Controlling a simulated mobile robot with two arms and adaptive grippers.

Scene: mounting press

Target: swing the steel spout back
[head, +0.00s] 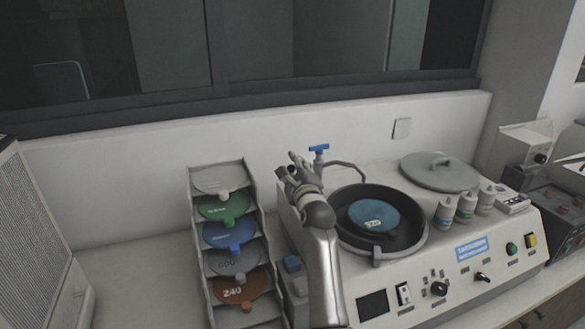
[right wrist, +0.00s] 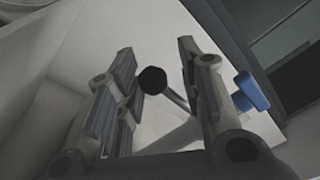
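The steel spout (head: 348,166) is a thin curved tube at the back of the grey polishing machine. It reaches right from a post with a blue tap handle (head: 318,148) and bends down over the back edge of the dark round bowl (head: 348,226). My right gripper (head: 297,163) is just left of the post. In the right wrist view my right gripper (right wrist: 156,50) is open, and a thin tube with a dark round end (right wrist: 152,80) shows between its fingers. The blue handle (right wrist: 250,92) is outside the right finger. I cannot tell whether anything touches. My left gripper is not in view.
A blue disc (head: 374,215) lies in the bowl. A round grey lid (head: 440,171) and several small bottles (head: 465,206) are on the machine's right. A rack (head: 191,188) of coloured discs stands left of my right arm. The wall is close behind.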

